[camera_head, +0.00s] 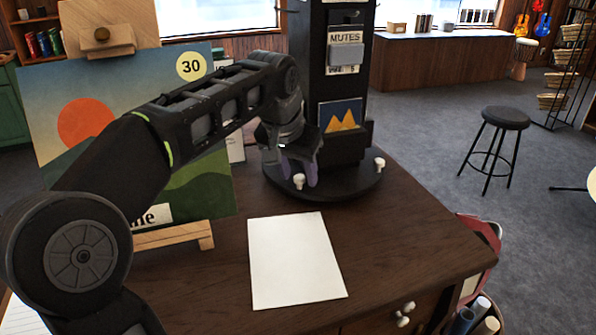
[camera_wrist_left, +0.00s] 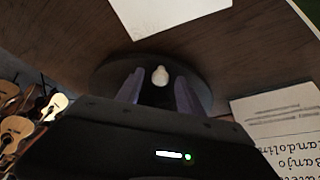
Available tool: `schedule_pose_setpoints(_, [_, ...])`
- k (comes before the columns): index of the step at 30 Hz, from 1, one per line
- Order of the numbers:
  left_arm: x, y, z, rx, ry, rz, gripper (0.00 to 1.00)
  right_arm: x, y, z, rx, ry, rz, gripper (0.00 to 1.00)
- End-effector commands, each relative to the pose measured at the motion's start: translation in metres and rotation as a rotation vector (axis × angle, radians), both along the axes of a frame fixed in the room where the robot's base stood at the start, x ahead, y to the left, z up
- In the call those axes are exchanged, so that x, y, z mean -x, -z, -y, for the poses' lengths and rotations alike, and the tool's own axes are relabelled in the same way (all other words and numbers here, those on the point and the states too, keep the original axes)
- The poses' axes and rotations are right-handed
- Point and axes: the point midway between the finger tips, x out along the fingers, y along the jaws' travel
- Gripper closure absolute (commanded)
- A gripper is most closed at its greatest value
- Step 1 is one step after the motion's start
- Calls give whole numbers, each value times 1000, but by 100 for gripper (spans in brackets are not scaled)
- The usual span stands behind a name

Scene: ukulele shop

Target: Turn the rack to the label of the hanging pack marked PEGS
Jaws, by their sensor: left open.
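The rack (camera_head: 332,110) is a dark upright column on a round turntable base (camera_head: 345,185) at the back of the brown table. The face toward me carries a hanging pack labelled MUTES (camera_head: 345,52) and a mountain picture card (camera_head: 340,115). No PEGS label shows on it. White knobs stand on the base, one at the front left (camera_head: 298,181) and one at the right (camera_head: 379,163). My left gripper (camera_head: 297,172) points down, open, at the front-left knob. In the left wrist view this knob (camera_wrist_left: 160,76) shows between the purple fingers; contact cannot be told. My right gripper is out of view.
A painting (camera_head: 70,120) on a wooden easel stands left of the rack, behind my left arm. A blank white sheet (camera_head: 295,262) lies on the table (camera_head: 400,240). A printed sheet (camera_wrist_left: 275,120) lies near the base. A black stool (camera_head: 506,118) stands on the floor at right.

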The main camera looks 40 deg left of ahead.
Motion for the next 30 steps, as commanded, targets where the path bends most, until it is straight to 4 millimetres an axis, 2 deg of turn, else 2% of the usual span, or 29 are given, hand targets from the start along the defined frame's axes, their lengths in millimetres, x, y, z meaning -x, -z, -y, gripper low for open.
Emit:
schedule_pose_setpoints(7, [0, 0, 0, 0, 0, 1, 56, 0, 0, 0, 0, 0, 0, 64])
schedule_pose_setpoints(23, [0, 0, 0, 0, 0, 2, 99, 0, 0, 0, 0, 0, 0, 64])
schedule_pose_setpoints(30, [0, 0, 0, 0, 0, 2, 100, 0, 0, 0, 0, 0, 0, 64])
